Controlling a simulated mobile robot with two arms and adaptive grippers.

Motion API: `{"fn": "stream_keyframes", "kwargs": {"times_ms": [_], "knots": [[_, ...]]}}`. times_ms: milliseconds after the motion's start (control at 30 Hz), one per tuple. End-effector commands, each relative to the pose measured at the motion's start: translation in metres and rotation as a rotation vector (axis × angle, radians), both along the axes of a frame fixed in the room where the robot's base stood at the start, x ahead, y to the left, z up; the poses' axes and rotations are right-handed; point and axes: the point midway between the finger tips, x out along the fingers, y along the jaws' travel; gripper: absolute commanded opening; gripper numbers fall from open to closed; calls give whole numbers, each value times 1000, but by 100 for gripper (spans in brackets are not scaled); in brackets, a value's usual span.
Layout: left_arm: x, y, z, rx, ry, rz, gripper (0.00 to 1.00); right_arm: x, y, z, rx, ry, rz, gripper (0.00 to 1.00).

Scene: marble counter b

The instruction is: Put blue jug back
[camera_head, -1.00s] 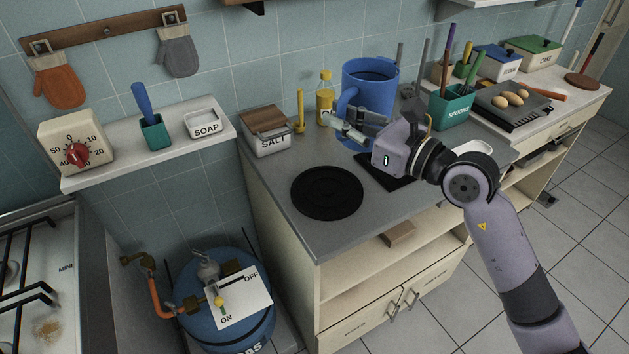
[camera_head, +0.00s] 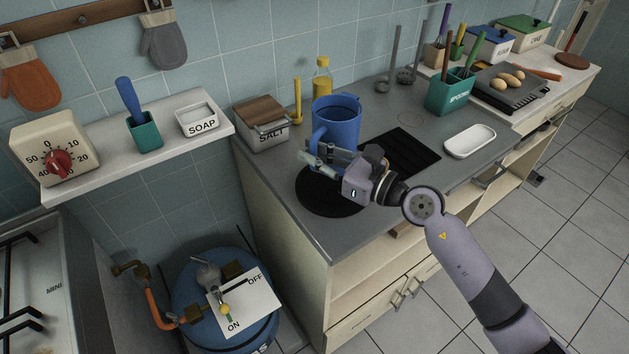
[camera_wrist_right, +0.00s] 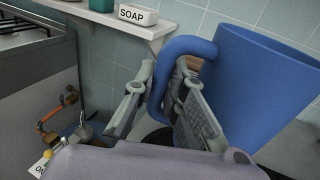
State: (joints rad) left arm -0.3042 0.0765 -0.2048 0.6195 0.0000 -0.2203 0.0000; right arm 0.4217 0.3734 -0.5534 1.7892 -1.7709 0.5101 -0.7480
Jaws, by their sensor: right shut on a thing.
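The blue jug (camera_head: 340,122) is upright near the back of the grey counter in the head view, between the yellow bottle and the round black mat (camera_head: 318,204). My right gripper (camera_head: 318,158) is shut on its handle, on the jug's near left side. In the right wrist view the jug (camera_wrist_right: 262,88) fills the right side, with its handle between the two fingers (camera_wrist_right: 162,92). My gripper hides the jug's base, so I cannot tell whether it touches the mat or hangs above it. My left gripper is not in view.
A salt box (camera_head: 264,124), a yellow bottle (camera_head: 322,78) and a yellow upright stick (camera_head: 297,101) stand close behind the jug. A rectangular black mat (camera_head: 408,152) lies bare to the right. A white dish (camera_head: 470,141) and teal utensil holder (camera_head: 448,97) are farther right.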

Motion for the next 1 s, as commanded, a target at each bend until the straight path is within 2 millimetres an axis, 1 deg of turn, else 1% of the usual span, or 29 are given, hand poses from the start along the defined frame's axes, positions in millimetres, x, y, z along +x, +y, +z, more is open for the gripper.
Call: {"fn": "stream_keyframes", "kwargs": {"times_ms": [33,100,267,400,500,600,833,967,1000], "knots": [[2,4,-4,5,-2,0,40,1,0,-7,4,-5,-3,0],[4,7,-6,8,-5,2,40,1,0,-14,6,-6,-3,0],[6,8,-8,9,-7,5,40,1,0,-24,6,-6,-2,0],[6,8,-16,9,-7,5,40,1,0,-45,4,-4,-4,0],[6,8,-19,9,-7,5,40,1,0,-57,4,-4,-2,0],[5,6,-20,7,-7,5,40,1,0,-62,5,-7,-2,0],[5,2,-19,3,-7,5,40,1,0,-61,4,-9,-2,0],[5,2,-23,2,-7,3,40,1,0,-65,3,-8,-2,0],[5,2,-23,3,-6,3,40,0,0,-68,1,-3,-1,12]]}}
